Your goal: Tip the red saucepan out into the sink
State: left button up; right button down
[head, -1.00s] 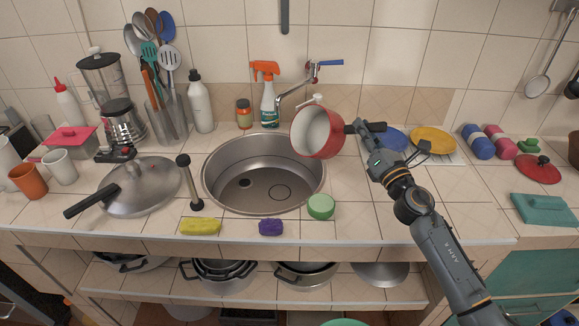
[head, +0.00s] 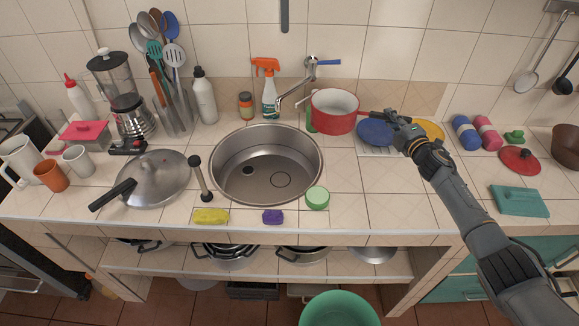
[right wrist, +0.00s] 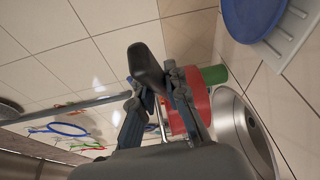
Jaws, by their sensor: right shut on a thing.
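The red saucepan (head: 335,122) is upright and roughly level at the back right of the sink (head: 218,180), beside its rim. Its pale inside shows no contents that I can make out. My right gripper (head: 393,117) is shut on its handle, to the right of the pan. In the right wrist view the dark handle (right wrist: 146,66) sticks out between the fingers, and part of the red pan (right wrist: 199,104) shows behind one finger. I cannot tell whether the pan touches the counter. My left gripper is not in view.
The faucet (head: 293,98) and orange-topped spray bottle (head: 268,98) stand behind the sink. A green round container (head: 317,198) sits at the sink's front right. The counter right of it is clear.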

jog(key=shift+r+p, duration=2.35)
jog(key=shift+r, duration=0.35)
jog(key=shift+s, duration=0.1)
jog(key=shift+f, duration=0.1)
